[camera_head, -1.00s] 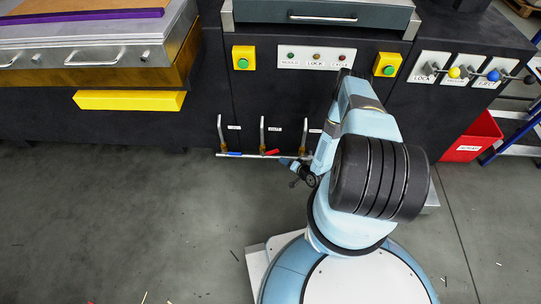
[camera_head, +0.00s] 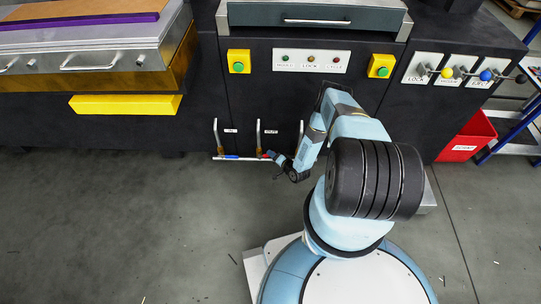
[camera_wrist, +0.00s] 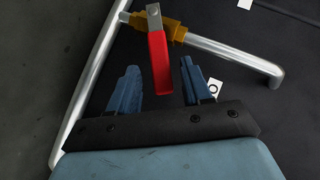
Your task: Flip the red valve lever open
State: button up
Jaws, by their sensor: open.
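The red valve lever (camera_wrist: 159,66) shows in the wrist view, mounted on a brass valve body (camera_wrist: 177,31) on a silver pipe. Its red handle points down toward my gripper (camera_wrist: 161,82). My gripper is open, with one blue finger on each side of the handle's end in that picture; no contact shows. In the head view my gripper (camera_head: 276,159) is low at the front of the black machine, at the middle valve of the pipe row. There the red lever is mostly hidden behind my gripper, with only a trace of red showing.
Upright pipes rise beside the valves. A yellow block (camera_head: 125,105) juts from the machine at left. A red bin (camera_head: 467,139) stands at right. The floor at left is mostly clear.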

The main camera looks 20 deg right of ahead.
jog(key=shift+x, duration=1.45)
grip_shut()
jog(key=shift+d, duration=0.1)
